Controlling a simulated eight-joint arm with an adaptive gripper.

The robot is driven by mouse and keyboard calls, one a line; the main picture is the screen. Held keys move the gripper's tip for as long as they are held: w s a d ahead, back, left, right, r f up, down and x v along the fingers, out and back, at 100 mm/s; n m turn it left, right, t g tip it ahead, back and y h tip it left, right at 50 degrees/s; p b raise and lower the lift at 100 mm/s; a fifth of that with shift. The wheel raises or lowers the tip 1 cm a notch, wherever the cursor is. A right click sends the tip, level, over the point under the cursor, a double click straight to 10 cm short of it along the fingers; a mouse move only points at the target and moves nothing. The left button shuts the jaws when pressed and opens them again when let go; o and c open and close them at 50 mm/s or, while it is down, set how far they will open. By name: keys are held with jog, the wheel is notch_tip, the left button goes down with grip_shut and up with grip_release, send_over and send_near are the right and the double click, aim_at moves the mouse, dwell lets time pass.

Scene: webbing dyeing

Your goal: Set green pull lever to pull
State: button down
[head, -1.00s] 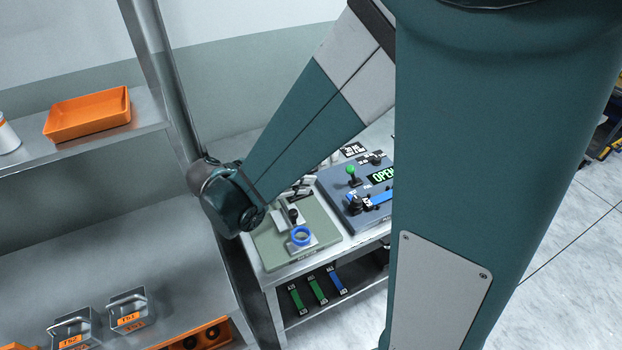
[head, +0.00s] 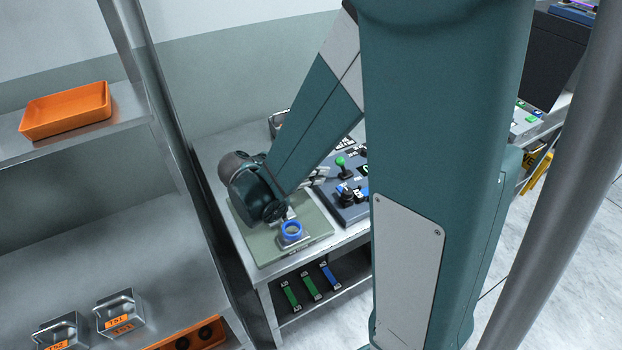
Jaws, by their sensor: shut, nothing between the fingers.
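The green pull lever (head: 340,161) has a round green knob on a dark stem. It stands roughly upright on a blue-grey control panel (head: 356,212), just left of my large arm link in the head view. My gripper (head: 319,175) shows only in part past the lower edge of my forearm. It is shut and empty, close to the left of the lever in the picture. I cannot tell whether it touches the lever. The right part of the panel, with most of its display, is hidden behind my arm.
Green and blue strips (head: 311,286) lie on the shelf below. A metal rack with an orange tray (head: 66,109) and metal boxes (head: 120,312) stands at the left.

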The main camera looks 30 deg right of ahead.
aim_at(343, 159)
jog(key=shift+w+d+r, duration=0.15)
jog(key=shift+d, duration=0.5)
jog(key=shift+w+d+r, duration=0.1)
jog(key=shift+d, duration=0.5)
jog(key=shift+d+r+y+p, duration=0.45)
jog(key=shift+r+y+p, duration=0.2)
jog(key=shift+p, duration=0.3)
jog(key=shift+d+r+y+p, duration=0.2)
jog(key=shift+y+p, duration=0.15)
jog(key=shift+p, duration=0.1)
jog(key=shift+d+r+m+y+p, duration=0.15)
jog(key=shift+d+r+y+p, duration=0.35)
jog(key=shift+d+y+p, duration=0.5)
jog(key=shift+d+r+m+y+p, duration=0.15)
jog(key=shift+d+r+y+p, duration=0.35)
jog(key=shift+d+y+p, duration=0.45)
jog(key=shift+d+r+y+p, duration=0.15)
jog(key=shift+d+y+p, duration=0.4)
jog(key=shift+y, duration=0.4)
jog(key=shift+d+r, duration=0.1)
jog(key=shift+d, duration=0.55)
